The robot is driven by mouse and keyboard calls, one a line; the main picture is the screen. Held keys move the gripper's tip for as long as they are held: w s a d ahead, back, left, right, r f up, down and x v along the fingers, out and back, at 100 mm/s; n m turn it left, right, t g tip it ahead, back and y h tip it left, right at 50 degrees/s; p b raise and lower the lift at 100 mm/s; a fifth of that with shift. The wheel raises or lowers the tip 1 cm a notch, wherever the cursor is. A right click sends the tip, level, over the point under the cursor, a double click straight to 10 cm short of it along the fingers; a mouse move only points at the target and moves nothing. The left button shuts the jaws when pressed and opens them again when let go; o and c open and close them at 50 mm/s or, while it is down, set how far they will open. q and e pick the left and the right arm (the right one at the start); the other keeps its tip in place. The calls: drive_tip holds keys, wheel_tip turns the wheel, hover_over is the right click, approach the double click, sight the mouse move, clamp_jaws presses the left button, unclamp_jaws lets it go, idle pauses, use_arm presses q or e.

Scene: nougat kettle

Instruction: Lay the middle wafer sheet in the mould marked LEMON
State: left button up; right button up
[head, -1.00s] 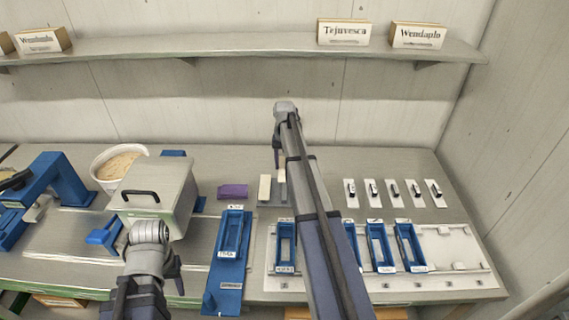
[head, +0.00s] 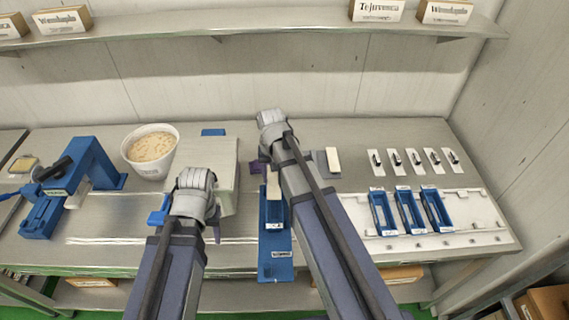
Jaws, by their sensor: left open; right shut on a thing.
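A cream wafer sheet (head: 273,187) hangs below my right gripper (head: 268,163), which is shut on it. The sheet overlaps the far part of a blue mould (head: 272,213) on a blue stand in the middle of the bench. I cannot tell whether it touches the mould. The label on that mould is too small to read. Another cream wafer sheet (head: 333,160) rests at a grey holder (head: 321,163) right of my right arm. My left gripper (head: 214,228) is open and empty, in front of the grey box. My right arm hides part of the bench.
Several blue moulds (head: 408,212) stand in a white rack (head: 475,220) at the right, with small white tags behind. A white tub (head: 150,152), a grey box (head: 222,152) and a blue press (head: 75,180) stand left.

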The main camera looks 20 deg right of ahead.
drive_tip(key=shift+s+a, duration=0.15)
drive_tip(key=shift+a, duration=0.05)
drive_tip(key=shift+d+f, duration=0.1)
wheel_tip(320, 180, down, 9)
drive_tip(key=b, duration=0.9)
drive_tip(key=shift+r, duration=0.2)
drive_tip(key=shift+f+b, duration=0.5)
drive_tip(key=shift+f, duration=0.05)
idle(2.3)
drive_tip(key=o, duration=1.6)
